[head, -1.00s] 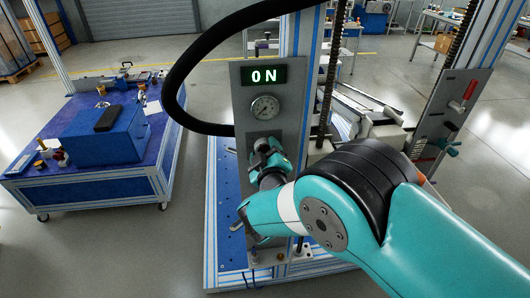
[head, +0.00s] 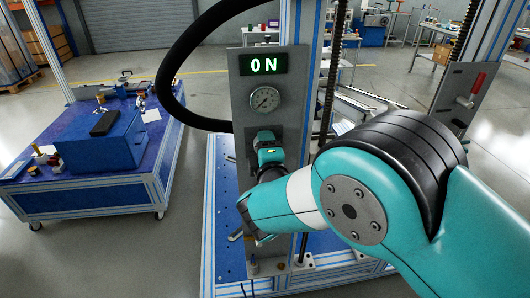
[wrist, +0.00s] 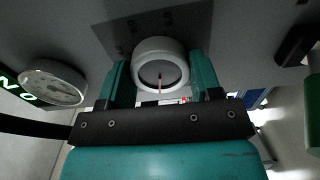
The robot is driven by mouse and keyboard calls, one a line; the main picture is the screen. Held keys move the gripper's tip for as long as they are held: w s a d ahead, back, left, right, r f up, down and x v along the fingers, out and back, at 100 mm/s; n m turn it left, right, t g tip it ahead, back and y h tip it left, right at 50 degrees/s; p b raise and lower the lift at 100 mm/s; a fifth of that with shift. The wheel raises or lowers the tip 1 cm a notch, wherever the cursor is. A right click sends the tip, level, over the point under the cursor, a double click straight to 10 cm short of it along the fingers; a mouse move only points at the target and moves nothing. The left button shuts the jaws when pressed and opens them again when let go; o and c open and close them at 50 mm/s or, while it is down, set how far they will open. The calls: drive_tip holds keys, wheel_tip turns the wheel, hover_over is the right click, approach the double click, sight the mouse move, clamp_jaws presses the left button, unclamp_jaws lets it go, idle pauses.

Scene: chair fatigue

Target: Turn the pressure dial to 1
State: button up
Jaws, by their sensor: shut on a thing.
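The pressure dial (wrist: 160,66) is a round white knob with a dark grey face and a thin reddish pointer line, on the grey panel in the wrist view. The pointer points towards the gripper's body. My gripper (wrist: 160,75) is shut on the dial, with one teal finger on each side of it. In the head view my gripper (head: 266,147) is at the panel (head: 240,110), below the gauge, and hides the dial. The scale marks on the panel beside the dial are too dark to read.
A round gauge (head: 265,99) sits above my gripper, under a green "ON" display (head: 264,65). A black hose (head: 166,80) loops to the panel's left. A red-handled lever (head: 472,88) is on another panel at right. A blue workbench (head: 80,195) stands at left.

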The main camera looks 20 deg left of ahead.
drive_tip(key=shift+f+n, duration=0.1)
drive_tip(key=shift+n, duration=1)
drive_tip(key=o, duration=0.9)
drive_tip(key=shift+s+b, duration=0.15)
drive_tip(key=shift+b, duration=0.15)
drive_tip(key=b+v, duration=0.8)
drive_tip(key=v, duration=0.9)
drive_tip(key=shift+s, duration=0.15)
